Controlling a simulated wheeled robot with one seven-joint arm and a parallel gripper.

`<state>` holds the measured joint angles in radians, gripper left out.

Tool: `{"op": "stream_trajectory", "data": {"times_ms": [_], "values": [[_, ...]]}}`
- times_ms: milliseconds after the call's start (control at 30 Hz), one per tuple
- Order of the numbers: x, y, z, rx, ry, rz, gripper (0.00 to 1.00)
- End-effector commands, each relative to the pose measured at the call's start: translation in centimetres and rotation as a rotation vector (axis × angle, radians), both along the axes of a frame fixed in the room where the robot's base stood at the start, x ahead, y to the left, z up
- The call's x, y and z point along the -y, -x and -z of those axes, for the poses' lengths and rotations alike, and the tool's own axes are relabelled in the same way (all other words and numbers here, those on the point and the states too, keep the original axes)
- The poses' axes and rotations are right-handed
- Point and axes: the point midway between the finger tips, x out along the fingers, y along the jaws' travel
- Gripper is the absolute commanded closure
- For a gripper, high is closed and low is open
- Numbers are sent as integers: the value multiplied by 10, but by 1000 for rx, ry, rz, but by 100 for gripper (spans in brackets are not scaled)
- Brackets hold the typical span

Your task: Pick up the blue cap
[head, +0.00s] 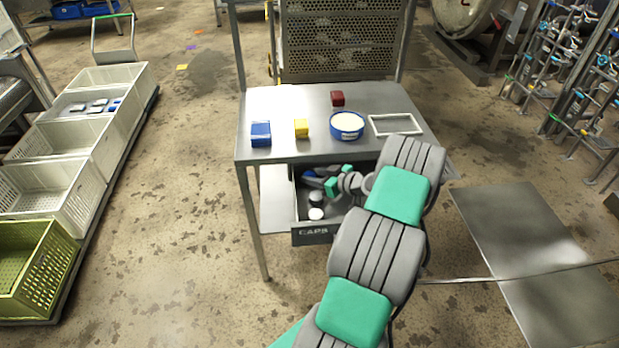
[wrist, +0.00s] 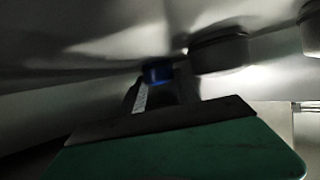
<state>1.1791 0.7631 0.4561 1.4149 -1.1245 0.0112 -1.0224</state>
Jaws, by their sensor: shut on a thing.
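The blue cap (wrist: 157,72) shows small and dark in the wrist view, at the tips of my gripper's fingers. My gripper (wrist: 162,84) is shut on it. In the head view my arm reaches down from the right into the open drawer (head: 311,236) labelled CAPS, under the tabletop. The gripper's fingers there are partly hidden by the arm and shadow. The wrist view is dim, so I cannot tell whether the cap touches the drawer floor. Two white-topped caps, one farther (head: 315,196) and one nearer (head: 316,213), lie in the drawer.
The steel tabletop (head: 285,100) overhangs the drawer. A dark round cap (wrist: 218,50) is close to the fingers.

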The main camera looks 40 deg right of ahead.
Motion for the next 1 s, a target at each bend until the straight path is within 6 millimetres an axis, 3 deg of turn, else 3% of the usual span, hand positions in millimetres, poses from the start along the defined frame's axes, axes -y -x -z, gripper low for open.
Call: {"op": "stream_trajectory", "data": {"times_ms": [267,667,900,1000], "values": [[0,0,0,0,0,0,100],[0,0,-11,1,2,0,100],[-22,34,-11,0,-2,4,100],[-22,33,-34,2,6,0,100]]}}
